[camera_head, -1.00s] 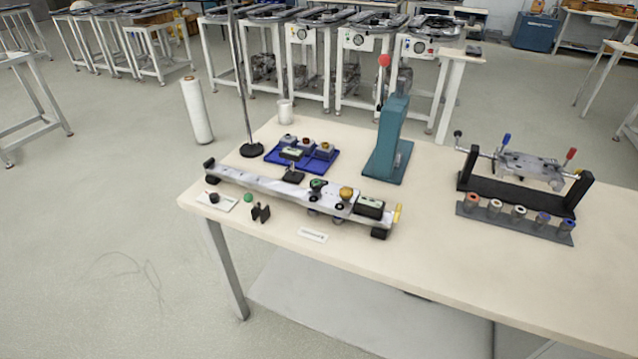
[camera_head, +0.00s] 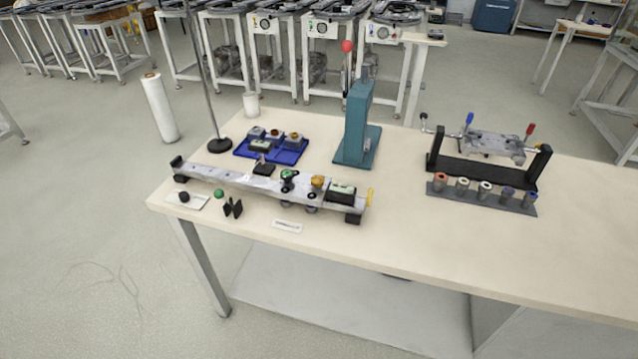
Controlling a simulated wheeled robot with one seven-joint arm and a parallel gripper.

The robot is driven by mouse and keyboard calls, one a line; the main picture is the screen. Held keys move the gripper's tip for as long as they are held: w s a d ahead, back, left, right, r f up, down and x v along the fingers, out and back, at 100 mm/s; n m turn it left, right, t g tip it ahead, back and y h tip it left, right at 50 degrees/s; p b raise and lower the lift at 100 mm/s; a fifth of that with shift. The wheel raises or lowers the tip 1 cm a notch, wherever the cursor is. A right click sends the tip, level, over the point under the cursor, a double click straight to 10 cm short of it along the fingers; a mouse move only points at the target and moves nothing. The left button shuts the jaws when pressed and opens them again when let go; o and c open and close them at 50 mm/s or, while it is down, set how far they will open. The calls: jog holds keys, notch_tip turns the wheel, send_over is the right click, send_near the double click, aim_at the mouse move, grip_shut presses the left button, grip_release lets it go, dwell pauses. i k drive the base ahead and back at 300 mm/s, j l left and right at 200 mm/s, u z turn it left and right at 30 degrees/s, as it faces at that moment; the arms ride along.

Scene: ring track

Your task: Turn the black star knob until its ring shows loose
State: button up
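A long pale metal rail (camera_head: 228,181) lies on the workbench at centre left, raised on dark feet. A small dark knob (camera_head: 184,196) sits on a white plate (camera_head: 196,203) at the bench's left front corner. Another dark knob with a green top (camera_head: 289,176) stands on the rail beside a yellow-orange knob (camera_head: 318,181). Both are small, so I cannot tell which dark one is star-shaped, nor read any ring. My gripper is not in view.
The cream workbench (camera_head: 420,240) has clear room at its right front. A blue tray (camera_head: 288,155), a teal press (camera_head: 357,125) and a thin stand (camera_head: 219,145) are behind the rail. A black-framed fixture (camera_head: 470,172) stands at right. Grey floor (camera_head: 90,230) is open at left.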

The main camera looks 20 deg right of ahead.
aim_at(286, 174)
jog(key=i+j, duration=0.15)
jog(key=i, duration=0.45)
jog(key=i+j, duration=0.15)
jog(key=i, duration=0.4)
